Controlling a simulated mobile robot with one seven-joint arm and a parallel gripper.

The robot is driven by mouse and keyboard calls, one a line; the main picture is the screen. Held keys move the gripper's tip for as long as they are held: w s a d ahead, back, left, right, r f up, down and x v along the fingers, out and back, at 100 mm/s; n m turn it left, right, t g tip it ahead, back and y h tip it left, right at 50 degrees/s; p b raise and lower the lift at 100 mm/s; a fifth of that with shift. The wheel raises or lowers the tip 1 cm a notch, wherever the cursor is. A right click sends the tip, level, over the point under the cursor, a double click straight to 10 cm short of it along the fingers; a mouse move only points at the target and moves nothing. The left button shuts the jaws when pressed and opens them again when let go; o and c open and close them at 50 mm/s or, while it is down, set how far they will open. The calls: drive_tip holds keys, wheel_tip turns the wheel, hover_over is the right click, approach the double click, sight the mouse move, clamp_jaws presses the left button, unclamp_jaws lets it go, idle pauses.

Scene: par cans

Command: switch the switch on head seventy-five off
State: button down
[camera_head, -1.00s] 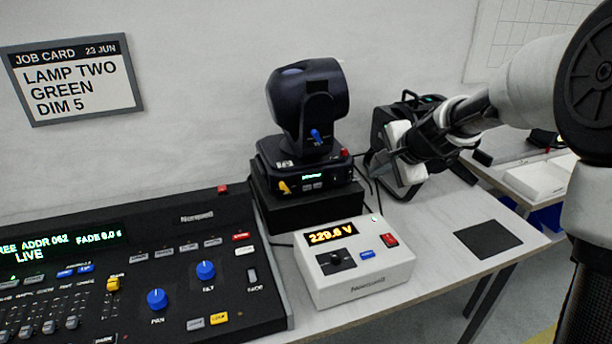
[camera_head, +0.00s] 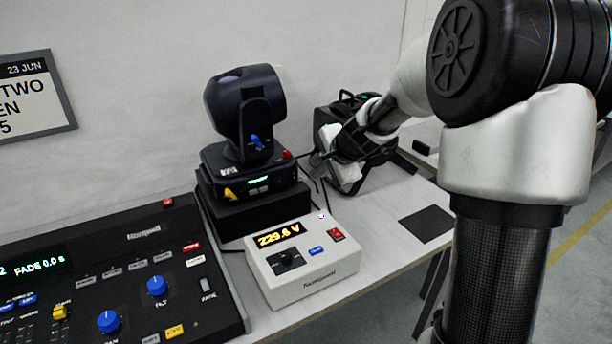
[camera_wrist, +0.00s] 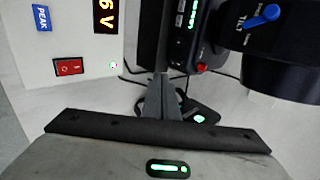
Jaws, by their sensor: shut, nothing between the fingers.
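A dark moving-head lamp (camera_head: 245,105) stands on a black block on the table, with a small lit display and a blue tilt lever (camera_head: 257,142). I cannot read a head number on it. A red knob-like part (camera_head: 287,155) sits at the right end of its base; it also shows in the wrist view (camera_wrist: 201,68). My gripper (camera_head: 318,162) is shut and empty, just right of that base and apart from it. In the wrist view its fingers (camera_wrist: 163,82) point toward the gap beside the base.
A white meter box (camera_head: 305,270) reading 229.6 V, with a red rocker switch (camera_head: 337,235), stands in front of the lamp. A control desk (camera_head: 110,270) fills the left. A black unit with a handle (camera_head: 360,115) stands behind my gripper. A dark mat (camera_head: 427,223) lies at right.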

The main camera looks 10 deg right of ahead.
approach(294, 180)
wheel_tip(294, 180, down, 4)
drive_tip(key=w, duration=0.2)
drive_tip(key=w+a, duration=0.1)
drive_tip(key=shift+w+f, duration=0.3)
drive_tip(key=shift+f, duration=0.05)
drive_tip(key=f+b, duration=0.1)
drive_tip(key=b, duration=0.2)
drive_tip(key=shift+w, duration=0.1)
drive_tip(key=shift+a+r+t, duration=0.1)
drive_tip(key=shift+r+t, duration=0.2)
drive_tip(key=shift+r, duration=0.25)
